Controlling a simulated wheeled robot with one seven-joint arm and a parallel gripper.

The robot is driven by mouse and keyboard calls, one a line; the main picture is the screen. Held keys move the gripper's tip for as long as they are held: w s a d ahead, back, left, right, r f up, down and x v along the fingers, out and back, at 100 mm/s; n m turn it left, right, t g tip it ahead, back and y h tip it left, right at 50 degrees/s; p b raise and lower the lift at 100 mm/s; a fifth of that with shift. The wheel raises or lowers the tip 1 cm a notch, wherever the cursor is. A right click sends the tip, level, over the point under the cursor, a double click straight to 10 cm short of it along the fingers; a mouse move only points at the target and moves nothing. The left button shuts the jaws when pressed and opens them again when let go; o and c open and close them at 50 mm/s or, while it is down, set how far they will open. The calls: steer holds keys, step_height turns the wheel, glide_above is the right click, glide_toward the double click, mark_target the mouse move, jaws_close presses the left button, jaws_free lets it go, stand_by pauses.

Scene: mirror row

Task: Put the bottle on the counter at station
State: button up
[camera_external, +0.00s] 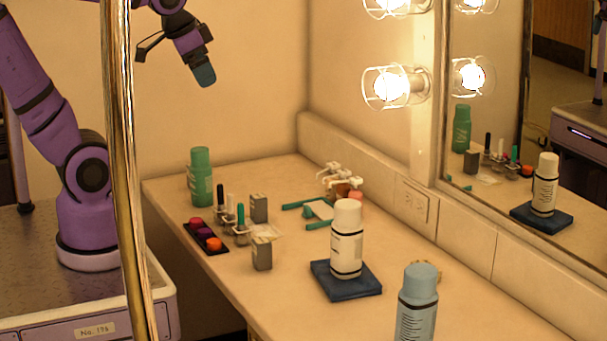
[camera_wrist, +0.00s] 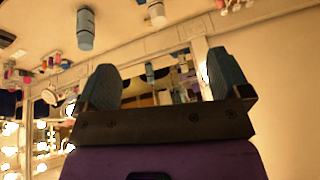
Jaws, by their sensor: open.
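Three bottles stand upright on the counter (camera_external: 285,265). A white bottle (camera_external: 346,240) with dark bands stands on a dark blue square mat (camera_external: 330,287). A light blue bottle (camera_external: 417,308) stands nearer the camera, cut off by the bottom edge. A green bottle (camera_external: 200,178) stands at the far left end. My gripper (camera_external: 204,74) is raised above the counter's far left end, touching nothing. In the wrist view my gripper (camera_wrist: 165,82) is open and empty, with the light blue bottle (camera_wrist: 85,30) and white bottle (camera_wrist: 156,13) beyond it at the top.
A dark palette (camera_external: 206,237) with coloured pots, grey boxes (camera_external: 262,253), small jars and green-handled items crowd the far half. A mirror (camera_external: 500,130) and caged bulbs (camera_external: 391,87) line the right wall. A brass pole (camera_external: 120,170) crosses the foreground. The front counter edge is clear.

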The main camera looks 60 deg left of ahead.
steer(key=s+a+n, duration=0.2)
steer(key=s, duration=0.3)
steer(key=shift+s+a+f, duration=0.15)
steer(key=shift+s+a, duration=0.15)
